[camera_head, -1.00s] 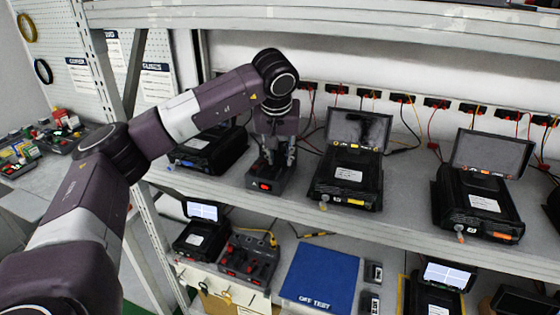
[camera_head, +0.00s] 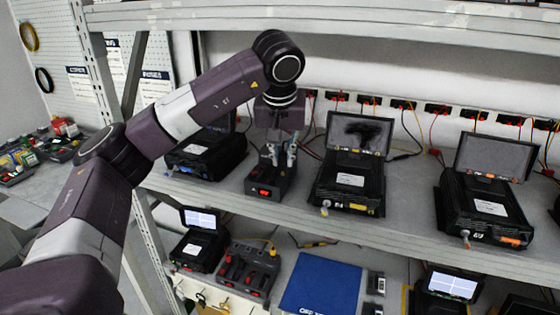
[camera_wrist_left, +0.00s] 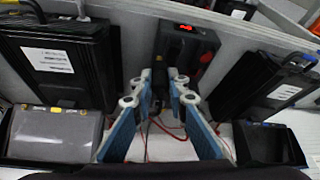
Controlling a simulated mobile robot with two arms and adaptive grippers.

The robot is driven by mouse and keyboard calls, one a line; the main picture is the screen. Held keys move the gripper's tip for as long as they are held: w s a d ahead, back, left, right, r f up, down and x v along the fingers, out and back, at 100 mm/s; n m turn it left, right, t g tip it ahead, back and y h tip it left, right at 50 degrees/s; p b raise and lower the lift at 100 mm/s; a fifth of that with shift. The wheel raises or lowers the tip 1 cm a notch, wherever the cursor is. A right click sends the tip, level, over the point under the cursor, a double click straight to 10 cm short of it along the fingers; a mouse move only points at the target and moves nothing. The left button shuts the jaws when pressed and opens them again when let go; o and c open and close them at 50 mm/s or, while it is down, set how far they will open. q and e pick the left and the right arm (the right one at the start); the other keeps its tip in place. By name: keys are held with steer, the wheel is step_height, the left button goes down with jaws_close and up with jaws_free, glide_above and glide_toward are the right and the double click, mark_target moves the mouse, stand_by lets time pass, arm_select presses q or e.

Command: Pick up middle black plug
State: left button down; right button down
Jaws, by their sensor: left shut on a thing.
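My left gripper (camera_head: 279,157) is above the dark block with a red switch (camera_head: 266,191) on the upper shelf. In the left wrist view its blue-padded fingers (camera_wrist_left: 164,90) are close together, shut on a small black plug (camera_wrist_left: 156,104), which is mostly hidden between them. The block with its lit red switch (camera_wrist_left: 186,40) stands just beyond the fingertips. I cannot tell whether the plug touches the block. My right gripper is not in view.
Black testers with open lids stand on both sides, one at the right (camera_head: 348,185) and one at the left (camera_head: 205,152). Red and yellow cables run to wall sockets behind. A blue mat (camera_head: 322,282) lies on the lower shelf.

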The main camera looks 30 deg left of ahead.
arm_select(q)
steer(key=s+d+b, duration=0.3)
steer(key=s+d, duration=0.7)
steer(key=shift+s, duration=0.25)
